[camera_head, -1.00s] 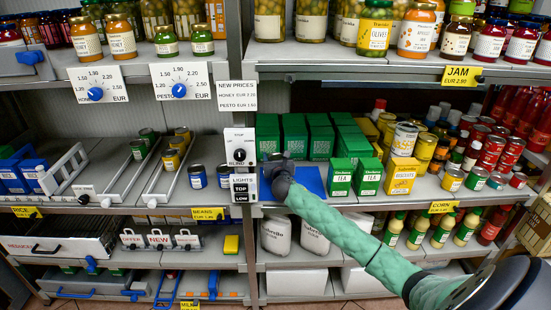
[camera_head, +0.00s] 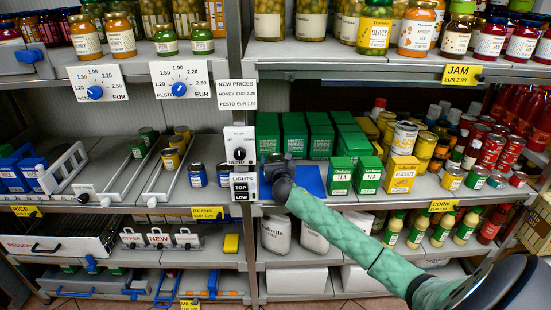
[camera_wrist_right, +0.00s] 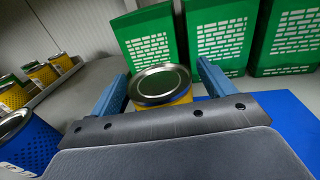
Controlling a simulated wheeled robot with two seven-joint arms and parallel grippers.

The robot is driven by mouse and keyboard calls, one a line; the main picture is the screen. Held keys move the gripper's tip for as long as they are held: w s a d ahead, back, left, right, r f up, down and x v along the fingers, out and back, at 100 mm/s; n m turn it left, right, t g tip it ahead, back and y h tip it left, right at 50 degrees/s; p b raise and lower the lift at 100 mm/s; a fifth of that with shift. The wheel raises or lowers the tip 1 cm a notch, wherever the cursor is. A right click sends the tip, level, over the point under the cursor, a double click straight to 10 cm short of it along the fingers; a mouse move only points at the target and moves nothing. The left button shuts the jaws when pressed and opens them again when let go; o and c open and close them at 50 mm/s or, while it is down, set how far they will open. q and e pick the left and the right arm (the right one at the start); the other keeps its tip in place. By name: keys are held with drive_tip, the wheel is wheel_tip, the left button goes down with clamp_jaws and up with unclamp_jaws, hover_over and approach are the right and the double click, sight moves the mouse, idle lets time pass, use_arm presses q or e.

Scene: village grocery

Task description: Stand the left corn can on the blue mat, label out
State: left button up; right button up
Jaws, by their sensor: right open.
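A yellow can (camera_wrist_right: 158,98) with a silver rim and dark lid stands upright between the fingers of my right gripper (camera_wrist_right: 162,75) in the right wrist view. The fingers are open, one on each side of it; its label is mostly hidden. The blue mat (camera_wrist_right: 283,115) lies to the right of the can; whether the can rests on its edge is hidden. In the head view my right gripper (camera_head: 277,170) is at the left end of the blue mat (camera_head: 310,181), beside the switch post, and hides the can. My left gripper is not in view.
Green boxes (camera_head: 320,141) stand behind the mat, and green tea boxes (camera_head: 340,176) stand to its right. The switch post (camera_head: 240,165) is close on the left. Rows of cans (camera_head: 171,160) stand beyond it. An upper shelf (camera_head: 350,57) hangs above.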

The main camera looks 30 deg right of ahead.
drive_tip(key=b+v, duration=0.1)
drive_tip(key=v, duration=0.8)
drive_tip(key=shift+s+a, duration=0.25)
drive_tip(key=shift+s, duration=0.35)
drive_tip(key=shift+s+a, duration=0.1)
drive_tip(key=shift+s, duration=0.1)
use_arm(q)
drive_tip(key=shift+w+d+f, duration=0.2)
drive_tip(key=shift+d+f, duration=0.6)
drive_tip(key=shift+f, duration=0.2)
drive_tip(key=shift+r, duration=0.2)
